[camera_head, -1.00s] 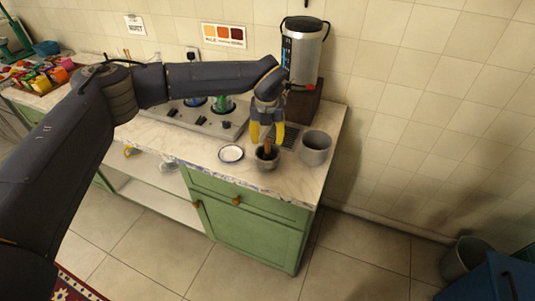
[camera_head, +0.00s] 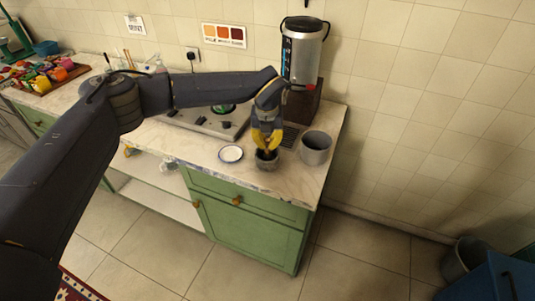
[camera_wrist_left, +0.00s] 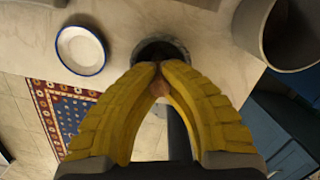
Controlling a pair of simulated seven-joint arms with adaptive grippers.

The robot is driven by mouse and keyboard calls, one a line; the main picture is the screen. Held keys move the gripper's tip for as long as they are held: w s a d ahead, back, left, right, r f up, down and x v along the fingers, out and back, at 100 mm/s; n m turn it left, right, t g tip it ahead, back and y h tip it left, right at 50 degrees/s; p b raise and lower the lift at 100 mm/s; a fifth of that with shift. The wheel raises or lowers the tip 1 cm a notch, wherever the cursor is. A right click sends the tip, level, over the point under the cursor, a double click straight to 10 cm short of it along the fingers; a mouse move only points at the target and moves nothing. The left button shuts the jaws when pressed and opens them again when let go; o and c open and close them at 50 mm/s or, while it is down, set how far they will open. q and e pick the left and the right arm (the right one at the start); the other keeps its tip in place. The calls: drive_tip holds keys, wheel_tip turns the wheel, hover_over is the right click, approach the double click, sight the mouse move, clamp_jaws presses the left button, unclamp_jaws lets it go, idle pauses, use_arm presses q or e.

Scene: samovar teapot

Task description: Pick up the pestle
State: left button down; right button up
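The brown pestle (camera_wrist_left: 158,88) stands in the small grey mortar (camera_head: 267,164) on the counter. My left gripper (camera_head: 267,142) has yellow fingers and comes down from above over the mortar. In the left wrist view its fingertips (camera_wrist_left: 159,66) have come together around the pestle, just above the dark mouth of the mortar (camera_wrist_left: 160,47). The fingers hide much of the pestle in the head view. My right gripper is in neither view.
A white blue-rimmed saucer (camera_head: 231,154) lies left of the mortar, and a grey pot (camera_head: 315,148) stands to its right. Behind are the samovar (camera_head: 302,55) and the stove (camera_head: 205,119). The counter's front edge is close to the mortar.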

use_arm(q)
drive_tip(key=shift+r, duration=0.15)
wheel_tip(320, 180, up, 19)
drive_tip(key=f, duration=0.7)
drive_tip(key=s+f, duration=0.1)
drive_tip(key=f, duration=0.2)
drive_tip(key=shift+a+f, duration=0.1)
drive_tip(key=shift+f, duration=0.25)
drive_tip(key=shift+w+f, duration=0.15)
drive_tip(key=shift+w, duration=0.35)
drive_tip(key=shift+f, duration=3.8)
drive_tip(key=shift+f, duration=0.3)
drive_tip(key=shift+w, duration=0.1)
drive_tip(key=shift+w+d, duration=0.3)
drive_tip(key=shift+w, duration=0.1)
